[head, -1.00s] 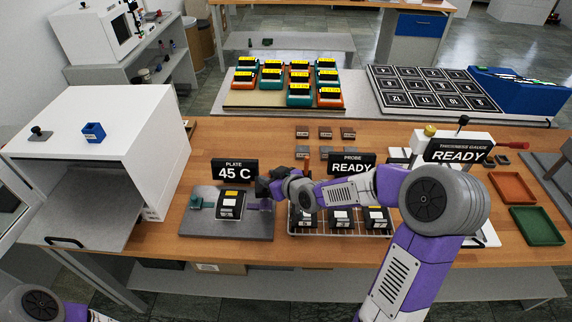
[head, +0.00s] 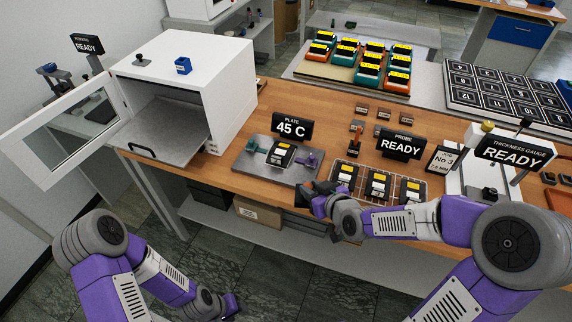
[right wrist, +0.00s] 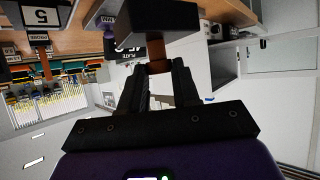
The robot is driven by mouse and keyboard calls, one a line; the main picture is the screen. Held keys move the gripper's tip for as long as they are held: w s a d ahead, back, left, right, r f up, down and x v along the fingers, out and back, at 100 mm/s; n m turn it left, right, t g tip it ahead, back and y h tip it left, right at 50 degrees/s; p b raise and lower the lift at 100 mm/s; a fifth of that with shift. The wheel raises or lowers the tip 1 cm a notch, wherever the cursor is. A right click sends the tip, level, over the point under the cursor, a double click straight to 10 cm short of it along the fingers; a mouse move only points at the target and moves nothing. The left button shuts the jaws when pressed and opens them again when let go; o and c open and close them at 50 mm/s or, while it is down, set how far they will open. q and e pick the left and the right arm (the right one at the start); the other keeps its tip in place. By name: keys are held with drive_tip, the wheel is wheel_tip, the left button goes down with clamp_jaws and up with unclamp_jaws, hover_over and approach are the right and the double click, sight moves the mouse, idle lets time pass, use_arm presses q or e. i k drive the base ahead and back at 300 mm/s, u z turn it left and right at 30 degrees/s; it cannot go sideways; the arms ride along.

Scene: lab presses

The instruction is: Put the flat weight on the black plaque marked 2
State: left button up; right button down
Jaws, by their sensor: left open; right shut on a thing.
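My right gripper (head: 312,192) is low over the table's front edge, between the hotplate and the wire rack. In the right wrist view it (right wrist: 155,85) is shut on a brown stem below a wide black block (right wrist: 160,18); I cannot tell surely that this is the flat weight. Numbered black plaques (head: 497,88) lie on a board at the back right; I cannot read which is marked 2. My left gripper (head: 228,304) is open and low at the bottom, away from the table.
A white oven (head: 215,85) with its door (head: 68,130) open stands left. The hotplate (head: 252,166) holds a dark block. The wire rack (head: 361,203) holds 3 dark blocks. Coloured blocks (head: 370,62) stand on a back tray. The thickness gauge sign (head: 513,153) is at right.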

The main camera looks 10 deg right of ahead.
sight(282, 150)
drive_tip(key=k, duration=0.85)
drive_tip(key=u, duration=0.55)
drive_tip(key=i, duration=1.75)
drive_tip(key=z, duration=0.55)
